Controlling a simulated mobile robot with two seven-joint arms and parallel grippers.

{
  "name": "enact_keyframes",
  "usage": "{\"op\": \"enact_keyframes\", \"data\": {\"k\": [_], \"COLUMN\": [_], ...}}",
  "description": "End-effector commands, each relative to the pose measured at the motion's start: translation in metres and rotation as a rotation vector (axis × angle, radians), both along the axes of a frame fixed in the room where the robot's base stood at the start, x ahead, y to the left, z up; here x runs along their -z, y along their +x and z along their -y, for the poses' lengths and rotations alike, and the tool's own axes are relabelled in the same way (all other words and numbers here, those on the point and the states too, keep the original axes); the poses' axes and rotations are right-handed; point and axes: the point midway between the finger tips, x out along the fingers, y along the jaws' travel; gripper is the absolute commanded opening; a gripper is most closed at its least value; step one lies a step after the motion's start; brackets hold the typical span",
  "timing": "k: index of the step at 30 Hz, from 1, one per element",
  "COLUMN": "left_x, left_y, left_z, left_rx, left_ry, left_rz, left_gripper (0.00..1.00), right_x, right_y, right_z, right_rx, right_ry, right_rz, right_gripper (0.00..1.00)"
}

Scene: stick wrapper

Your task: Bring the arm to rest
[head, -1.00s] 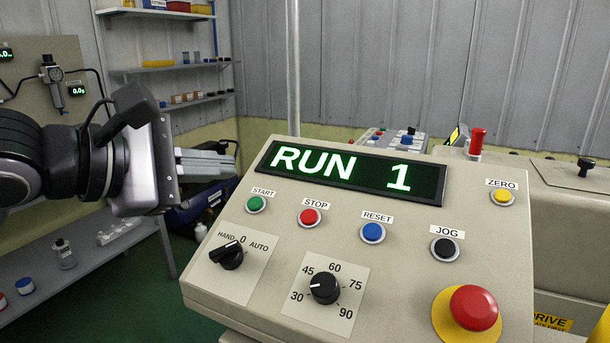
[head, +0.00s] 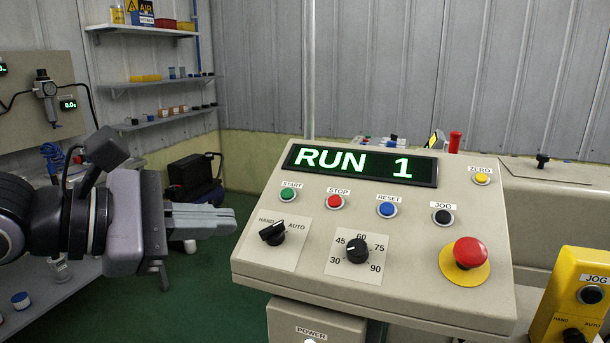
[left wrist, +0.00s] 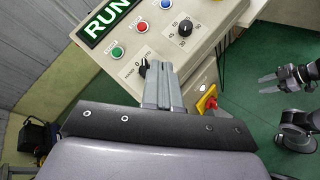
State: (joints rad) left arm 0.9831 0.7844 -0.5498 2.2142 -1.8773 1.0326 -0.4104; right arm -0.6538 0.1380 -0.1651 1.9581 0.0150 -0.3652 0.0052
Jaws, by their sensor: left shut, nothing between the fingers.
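My left gripper (head: 234,221) is shut and empty. In the head view it is left of the control panel (head: 310,262), its fingertips near the panel's left edge. In the left wrist view its fingers (left wrist: 163,88) lie together in front of the panel's HAND/AUTO knob (left wrist: 143,67). The panel's display (head: 362,165) reads RUN 1 in green. My right gripper (left wrist: 270,85) shows small at the right of the left wrist view, its fingers apart with nothing seen between them. It is out of the head view.
The panel carries a red mushroom button (head: 469,253) and a black dial (head: 357,247). A yellow JOG box (head: 578,300) stands at the lower right. Wall shelves (head: 160,82) with small items are at the back left. Green floor (head: 205,300) is open below the left gripper.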

Motion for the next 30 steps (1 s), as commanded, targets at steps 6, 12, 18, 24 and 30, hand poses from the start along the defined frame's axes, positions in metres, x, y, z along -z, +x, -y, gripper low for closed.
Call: {"op": "enact_keyframes", "data": {"k": [6,12,18,24,30], "left_x": [0.021,0.027,0.053,0.125,0.243], "left_y": [-0.025,-0.03,-0.009,0.014,0.0], "left_z": [0.037,0.041,0.016,-0.027,-0.07], "left_rx": [0.175,0.242,0.18,-0.024,-0.389], "left_ry": [-0.404,-0.881,-1.4,-1.949,-2.513], "left_rz": [-0.386,-0.798,-1.2,-1.559,-1.831], "left_gripper": [0.0,0.0,0.0,0.0,0.0], "right_x": [-0.011,-0.018,-0.025,-0.03,-0.037], "right_y": [0.004,0.004,0.004,0.003,0.002], "right_z": [0.003,0.003,0.003,0.003,0.003], "right_rx": [0.002,0.002,0.001,0.001,0.001], "right_ry": [-0.005,-0.005,-0.006,-0.007,-0.008], "right_rz": [0.01,0.011,0.011,0.008,0.008], "right_gripper": [0.43,0.43,0.43,0.43,0.43]}}
